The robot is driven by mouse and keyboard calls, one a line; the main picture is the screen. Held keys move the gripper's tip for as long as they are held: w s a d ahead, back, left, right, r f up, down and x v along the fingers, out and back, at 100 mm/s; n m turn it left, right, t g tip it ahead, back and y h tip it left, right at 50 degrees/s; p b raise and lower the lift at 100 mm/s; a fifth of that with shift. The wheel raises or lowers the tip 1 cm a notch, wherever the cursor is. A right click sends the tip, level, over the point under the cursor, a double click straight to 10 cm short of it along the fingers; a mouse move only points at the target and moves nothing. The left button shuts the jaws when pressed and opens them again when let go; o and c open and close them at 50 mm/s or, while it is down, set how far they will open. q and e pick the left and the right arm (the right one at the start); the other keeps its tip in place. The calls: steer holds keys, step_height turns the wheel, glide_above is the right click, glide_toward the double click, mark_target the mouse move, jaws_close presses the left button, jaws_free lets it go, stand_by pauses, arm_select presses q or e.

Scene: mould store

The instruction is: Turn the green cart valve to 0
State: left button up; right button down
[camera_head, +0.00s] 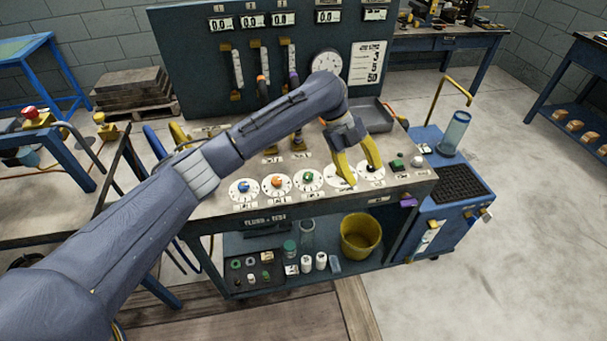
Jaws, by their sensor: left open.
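The green cart valve (308,178) is a green knob on a round white dial, third from the left in a row on the top of the cart (225,212). Its dial figures are too small to read. My left gripper (363,176) has yellow fingers spread apart, pointing down over the dials right of the green valve. It is apart from the green knob, and nothing shows between its fingers. The fingers partly hide the fourth dial (335,181) and its knob. My right gripper is not in view.
A blue knob (245,186) and an orange knob (277,181) sit left of the green one. A black knob (373,167) is close to my left fingertips. A panel (180,60) with gauges stands behind. A yellow bucket (361,236) is on the lower shelf.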

mark_target(308, 175)
arm_select(q)
steer(key=w+a+r+m+t+y, duration=0.1)
steer(key=w+a+r+y, duration=0.25)
steer(key=a, duration=0.35)
steer(key=w+a+r+m+t+y, duration=0.1)
steer(key=w+a+r+t+y, duration=0.2)
steer(key=a, duration=0.4)
steer(key=shift+g+h, duration=0.45)
steer(key=shift+g, duration=0.15)
steer(key=f, duration=1.6)
steer(key=shift+w+f, duration=0.2)
steer(key=shift+c, duration=0.2)
jaws_close()
